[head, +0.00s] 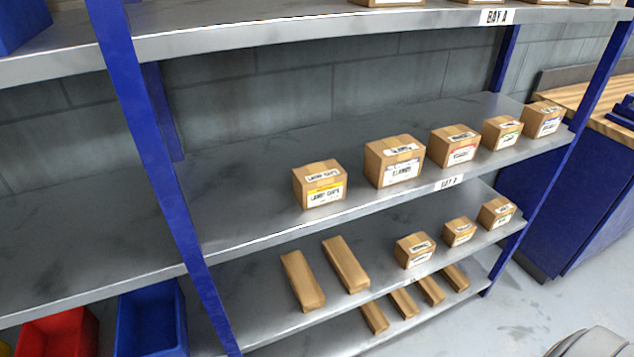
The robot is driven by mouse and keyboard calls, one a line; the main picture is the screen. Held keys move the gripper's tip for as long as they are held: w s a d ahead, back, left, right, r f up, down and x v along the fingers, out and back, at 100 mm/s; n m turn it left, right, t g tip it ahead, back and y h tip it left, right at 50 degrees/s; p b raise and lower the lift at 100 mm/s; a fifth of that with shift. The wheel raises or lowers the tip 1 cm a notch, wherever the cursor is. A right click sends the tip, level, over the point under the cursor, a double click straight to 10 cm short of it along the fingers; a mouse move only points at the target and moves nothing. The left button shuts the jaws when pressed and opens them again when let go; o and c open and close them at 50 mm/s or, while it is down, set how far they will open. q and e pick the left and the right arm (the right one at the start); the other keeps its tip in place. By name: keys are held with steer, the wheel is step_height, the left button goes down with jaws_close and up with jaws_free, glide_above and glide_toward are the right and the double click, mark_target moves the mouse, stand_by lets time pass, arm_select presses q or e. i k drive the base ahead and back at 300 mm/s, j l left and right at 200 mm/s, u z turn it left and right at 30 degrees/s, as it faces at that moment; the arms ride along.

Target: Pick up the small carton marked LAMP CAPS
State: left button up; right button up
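The small carton marked LAMP CAPS (319,185) is a brown box with a yellow-banded label. It stands upright on the middle shelf (230,215) near its front edge, leftmost in a row of cartons. Its top and front labels show, and nothing hides it. Neither of my grippers shows in the head view. A grey rounded shape at the bottom right corner is cut off by the frame.
A larger carton (394,161) stands right of it with a gap, then several more cartons. A blue upright (150,150) rises to the left. The upper shelf (330,27) overhangs. Left of the carton the shelf is clear. A wood-topped bench (598,100) stands at right.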

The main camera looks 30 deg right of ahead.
mark_target(315, 184)
steer(key=j+z, duration=0.4)
steer(key=j, duration=0.3)
steer(key=j+z, duration=0.45)
steer(key=j, duration=0.25)
steer(key=k, duration=0.05)
